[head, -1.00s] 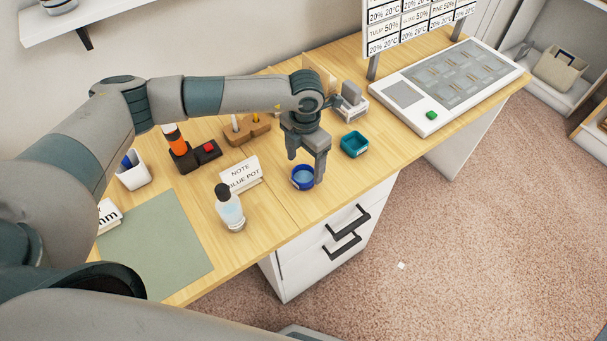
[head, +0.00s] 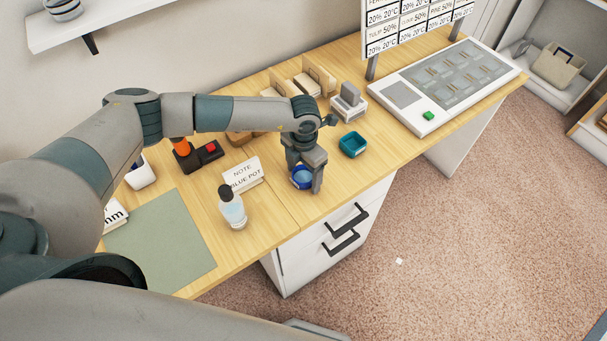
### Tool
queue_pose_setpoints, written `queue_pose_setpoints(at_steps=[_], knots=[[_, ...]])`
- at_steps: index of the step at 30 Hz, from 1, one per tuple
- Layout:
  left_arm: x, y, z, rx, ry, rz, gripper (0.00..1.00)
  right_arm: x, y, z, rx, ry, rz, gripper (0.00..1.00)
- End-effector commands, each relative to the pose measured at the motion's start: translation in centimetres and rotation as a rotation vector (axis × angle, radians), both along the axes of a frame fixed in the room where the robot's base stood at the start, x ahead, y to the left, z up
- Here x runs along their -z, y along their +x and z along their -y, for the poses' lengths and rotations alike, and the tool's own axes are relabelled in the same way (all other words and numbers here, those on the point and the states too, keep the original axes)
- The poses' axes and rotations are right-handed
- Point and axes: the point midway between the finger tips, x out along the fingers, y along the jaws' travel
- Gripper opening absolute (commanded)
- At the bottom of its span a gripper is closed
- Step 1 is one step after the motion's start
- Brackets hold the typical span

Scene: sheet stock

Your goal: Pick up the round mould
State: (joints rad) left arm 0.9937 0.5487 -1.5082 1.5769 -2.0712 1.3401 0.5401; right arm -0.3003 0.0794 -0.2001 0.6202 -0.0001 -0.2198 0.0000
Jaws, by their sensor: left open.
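A small round blue mould (head: 300,181) stands on the wooden desk near its front edge, in the middle of the head view. My left gripper (head: 305,178) is right over it, pointing down, with its fingers open. One finger comes down at the right of the mould; the other is behind it on the left. The gripper hides part of the mould's rim, and I cannot tell whether the fingers touch it. My right gripper is not in view.
A teal square dish (head: 353,144) stands right of the gripper. A note card (head: 241,175) and a clear bottle (head: 232,208) stand to the left. A grey device (head: 349,101) and a white panel (head: 430,118) are farther back. The desk's front edge is close.

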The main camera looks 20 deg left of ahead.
Motion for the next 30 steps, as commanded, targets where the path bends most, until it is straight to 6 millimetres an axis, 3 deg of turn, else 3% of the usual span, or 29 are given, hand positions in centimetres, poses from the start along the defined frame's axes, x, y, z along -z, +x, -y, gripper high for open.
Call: queue_pose_setpoints(at_steps=[11,17,30], knots=[[0.00,0.00,0.00,0.000,0.000,0.000,0.72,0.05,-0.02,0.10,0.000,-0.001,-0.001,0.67],[-0.01,0.00,0.00,0.000,0.000,0.000,0.27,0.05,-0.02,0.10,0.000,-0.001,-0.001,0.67],[-0.48,0.05,0.04,0.001,-0.002,0.001,0.27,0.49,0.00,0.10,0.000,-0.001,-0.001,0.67]])
